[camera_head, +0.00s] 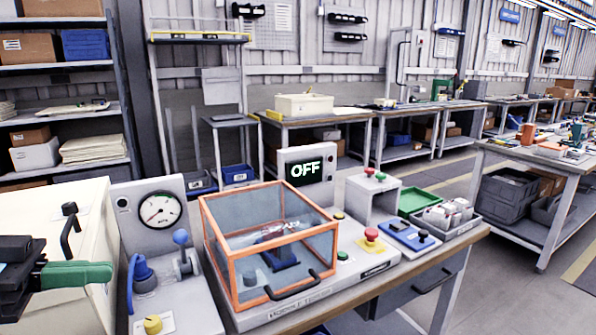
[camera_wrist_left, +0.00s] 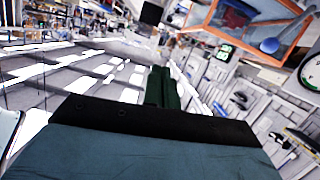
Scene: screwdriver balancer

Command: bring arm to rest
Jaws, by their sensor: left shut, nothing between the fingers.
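My left gripper (camera_head: 106,273) comes in at the lower left of the head view, a black body with green fingers pointing right. The fingers are shut with nothing between them. They are in front of the cream box and left of the gauge panel, and I see no contact with either. In the left wrist view the green fingers (camera_wrist_left: 162,85) point up the picture, together and empty. The left arm behind the gripper is mostly out of frame. My right gripper is in neither view.
An orange-framed clear box (camera_head: 215,257) stands on the bench beside a gauge panel (camera_head: 160,211) with blue knobs. A cream box (camera_head: 30,220) is at the left. A screen (camera_head: 306,170) reads OFF. A red button (camera_head: 371,235) and green tray (camera_head: 418,202) are right.

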